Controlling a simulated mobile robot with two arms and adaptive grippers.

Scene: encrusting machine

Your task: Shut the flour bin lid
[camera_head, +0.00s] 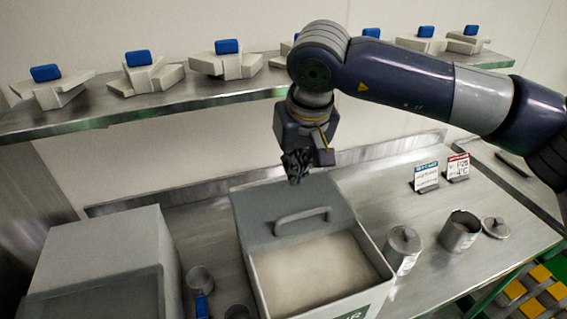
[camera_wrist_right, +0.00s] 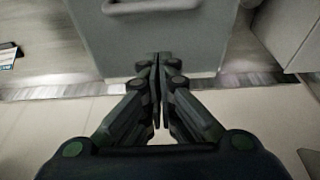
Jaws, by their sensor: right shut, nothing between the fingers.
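The flour bin (camera_head: 381,268) is a grey box on the steel table in the head view, with pale flour (camera_head: 315,268) showing in its open front part. Its grey lid (camera_head: 262,210) covers the back part and carries a bar handle (camera_head: 303,217). My right gripper (camera_head: 296,180) is shut and empty, pointing down at the back edge of the lid. In the right wrist view the shut fingers (camera_wrist_right: 157,65) overlap the edge of the lid (camera_wrist_right: 200,40), and the handle (camera_wrist_right: 135,6) shows beyond them. I cannot tell whether they touch it. My left gripper is not in view.
A second grey bin (camera_head: 100,255) stands at the left. Metal canisters (camera_head: 403,247) (camera_head: 460,231), a loose round lid (camera_head: 496,227) and small signs (camera_head: 426,177) are at the right. A shelf (camera_head: 190,95) with blue-handled parts runs behind.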

